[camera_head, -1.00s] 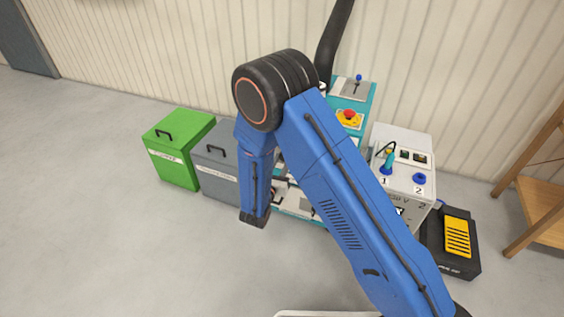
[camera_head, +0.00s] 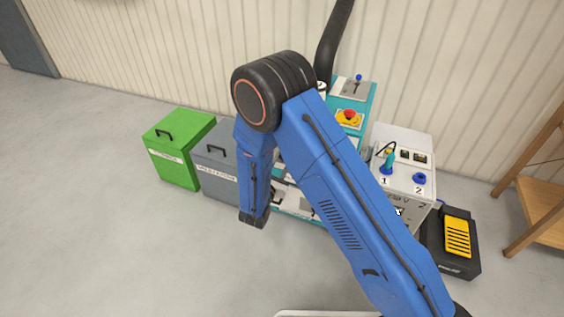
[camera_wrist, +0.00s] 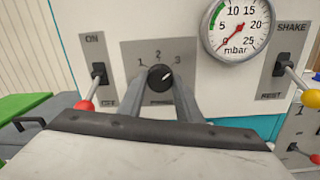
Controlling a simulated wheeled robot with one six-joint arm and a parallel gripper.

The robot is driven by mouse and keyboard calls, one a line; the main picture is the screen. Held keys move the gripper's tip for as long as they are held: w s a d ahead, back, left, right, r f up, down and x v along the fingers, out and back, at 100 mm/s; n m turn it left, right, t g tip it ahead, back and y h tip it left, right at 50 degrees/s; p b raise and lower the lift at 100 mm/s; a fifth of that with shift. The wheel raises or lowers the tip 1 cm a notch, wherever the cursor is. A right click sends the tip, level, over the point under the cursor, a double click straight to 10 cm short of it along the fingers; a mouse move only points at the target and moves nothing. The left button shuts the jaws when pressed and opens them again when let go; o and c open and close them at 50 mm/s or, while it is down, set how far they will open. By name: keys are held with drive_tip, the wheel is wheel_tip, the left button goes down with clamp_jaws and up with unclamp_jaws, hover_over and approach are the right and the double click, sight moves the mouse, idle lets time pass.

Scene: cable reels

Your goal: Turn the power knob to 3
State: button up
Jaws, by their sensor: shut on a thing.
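The power knob (camera_wrist: 160,77) is a round black knob on a grey plate (camera_wrist: 128,60) marked 1, 2 and 3, in the middle of the wrist view. Its white mark points up and right, towards the 3; whether it lines up exactly I cannot tell. My gripper (camera_wrist: 161,88) has its two grey fingers on either side of the knob and is shut on it. The lettering below the knob is partly covered by the fingers. In the head view my arm hides the gripper and the knob.
Left of the knob is an ON lever with a red ball (camera_wrist: 84,106). To the right are a mbar gauge (camera_wrist: 237,27) and a SHAKE/REST lever with a yellow ball (camera_wrist: 312,98). A green bin (camera_head: 180,150), a grey bin (camera_head: 216,170) and a white power box (camera_head: 405,170) stand nearby.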

drive_tip(key=o, duration=1)
drive_tip(key=shift+o, duration=0.2)
drive_tip(key=shift+s, duration=0.1)
drive_tip(key=v, duration=1.7)
drive_tip(key=shift+s, duration=0.15)
drive_tip(key=shift+a+f, duration=0.1)
